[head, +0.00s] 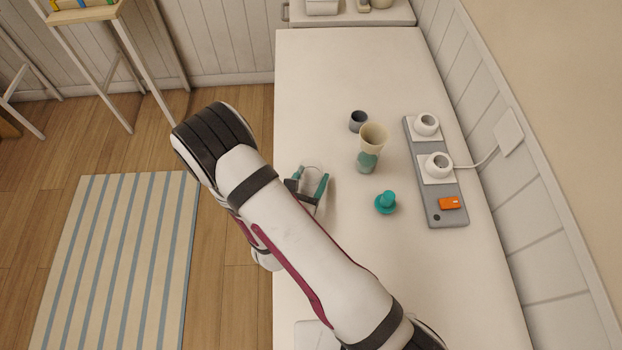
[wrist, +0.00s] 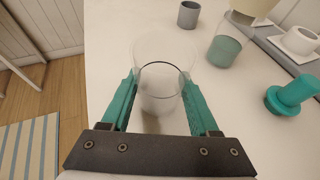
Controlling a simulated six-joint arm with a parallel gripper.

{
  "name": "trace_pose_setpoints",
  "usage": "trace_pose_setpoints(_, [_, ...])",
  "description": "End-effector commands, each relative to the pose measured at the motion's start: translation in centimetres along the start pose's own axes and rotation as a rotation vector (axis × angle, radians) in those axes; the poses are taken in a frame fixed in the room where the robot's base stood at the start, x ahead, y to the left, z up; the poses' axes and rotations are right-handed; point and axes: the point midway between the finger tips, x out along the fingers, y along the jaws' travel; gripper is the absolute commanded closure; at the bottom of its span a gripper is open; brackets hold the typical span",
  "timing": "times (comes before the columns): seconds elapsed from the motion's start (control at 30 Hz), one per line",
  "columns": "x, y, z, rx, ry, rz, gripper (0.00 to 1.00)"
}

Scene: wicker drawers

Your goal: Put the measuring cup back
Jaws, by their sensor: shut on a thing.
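A clear, see-through cup (wrist: 160,100), which I take to be the measuring cup, is between the teal fingers of my gripper (wrist: 160,82) in the wrist view. My gripper is shut on it, with one finger on each side. In the head view my gripper (head: 311,178) is over the left part of the white counter, and only a faint rim of the clear cup (head: 312,168) shows. The cup looks empty and roughly upright. I cannot tell whether its base touches the counter.
Right of my gripper stand a small grey cup (head: 357,122), a glass vessel with a cream top (head: 371,138) and a teal knobbed piece (head: 385,203). A grey strip (head: 447,213) with white round pieces and an orange card lies farther right. The counter's far part (head: 330,65) is clear.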

Motion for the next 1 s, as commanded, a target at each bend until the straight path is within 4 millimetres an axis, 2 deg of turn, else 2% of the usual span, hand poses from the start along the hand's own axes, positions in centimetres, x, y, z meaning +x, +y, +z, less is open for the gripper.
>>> trace_pose_setpoints(0.1, [0.4, 0.0, -1.0, -0.001, 0.0, 0.001, 0.99])
trace_pose_setpoints(0.37, [0.5, 0.0, -1.1, 0.0, 0.0, 0.001, 0.99])
trace_pose_setpoints(0.4, [0.5, 0.0, -1.2, 0.0, 0.0, 0.001, 0.37])
trace_pose_setpoints(0.57, [0.5, 0.0, -1.1, 0.001, 0.0, 0.001, 0.09])
trace_pose_setpoints(0.87, [0.4, 0.0, -0.9, 0.001, 0.0, 0.001, 0.09])
trace_pose_setpoints(1.0, [-1.5, 0.2, -0.9, -0.001, 0.001, 0.005, 0.09])
